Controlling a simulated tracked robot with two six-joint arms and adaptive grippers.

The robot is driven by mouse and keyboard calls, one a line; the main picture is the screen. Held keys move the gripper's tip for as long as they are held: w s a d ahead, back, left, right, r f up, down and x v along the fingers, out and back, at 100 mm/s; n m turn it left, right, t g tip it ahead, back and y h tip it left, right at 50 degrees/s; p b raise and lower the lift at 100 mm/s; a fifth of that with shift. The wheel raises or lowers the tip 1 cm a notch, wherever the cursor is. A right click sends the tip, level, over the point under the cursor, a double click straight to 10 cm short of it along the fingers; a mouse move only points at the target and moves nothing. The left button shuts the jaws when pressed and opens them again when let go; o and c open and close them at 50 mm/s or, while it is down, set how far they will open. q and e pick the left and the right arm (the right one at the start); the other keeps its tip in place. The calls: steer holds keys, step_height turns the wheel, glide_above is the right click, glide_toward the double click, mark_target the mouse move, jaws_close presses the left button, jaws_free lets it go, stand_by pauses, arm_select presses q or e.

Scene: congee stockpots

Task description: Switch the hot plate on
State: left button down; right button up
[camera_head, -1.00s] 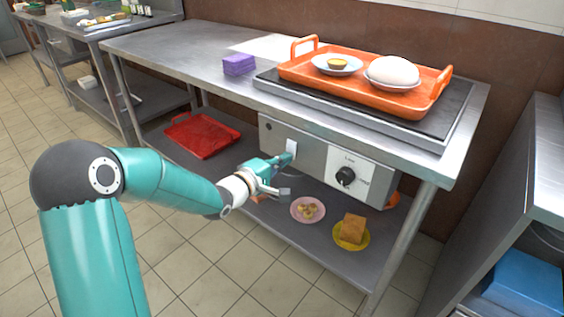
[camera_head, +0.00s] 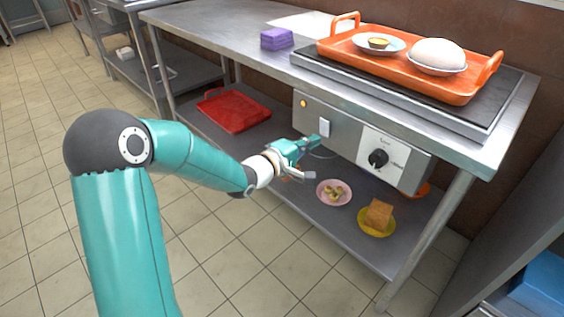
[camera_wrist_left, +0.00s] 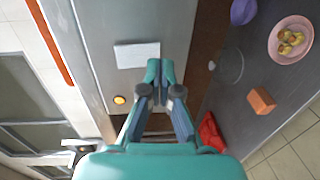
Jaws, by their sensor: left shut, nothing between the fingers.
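The hot plate (camera_head: 480,112) is a dark slab on the steel table, with a grey control panel (camera_head: 345,139) on the front below it. The panel has a white switch (camera_head: 324,127), a black knob (camera_head: 378,158) and a small round lamp (camera_head: 304,103), which glows orange. In the left wrist view the switch (camera_wrist_left: 137,55) and the glowing lamp (camera_wrist_left: 120,99) also show. My left gripper (camera_head: 313,142) is shut and empty just in front of the panel by the switch. In the left wrist view its fingertips (camera_wrist_left: 160,70) are together beside the switch; contact is unclear.
An orange tray (camera_head: 412,77) with a small dish and a white bun on a plate sits on the hot plate. A purple block (camera_head: 276,39) stands to its left. The lower shelf holds a red tray (camera_head: 234,110), a pink plate (camera_head: 334,193) and a yellow plate (camera_head: 377,224).

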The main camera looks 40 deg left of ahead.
arm_select(q)
steer(key=s+a+f+p, duration=0.1)
steer(key=s, duration=1.1)
steer(key=shift+a+f, duration=0.15)
steer(key=shift+f, duration=0.15)
steer(key=shift+w, duration=0.1)
steer(key=d+f+m+g+h, duration=0.35)
steer(key=d+f+g, duration=0.35)
steer(key=d+f, duration=1.35)
steer(key=s+d+f+m+g+y, duration=0.1)
steer(key=s+d+f+m+g, duration=0.2)
steer(key=s+f+m+g, duration=0.95)
steer(key=s+r+t+p, duration=0.1)
steer(key=s+r+p, duration=0.1)
steer(key=r+p, duration=1.3)
steer(key=s+r+n+t+p, duration=0.1)
steer(key=s+r+t+p, duration=0.1)
steer(key=r+p, duration=1.4)
steer(key=shift+s+a+p, duration=0.15)
steer(key=shift+s+p, duration=0.15)
steer(key=shift+p, duration=0.4)
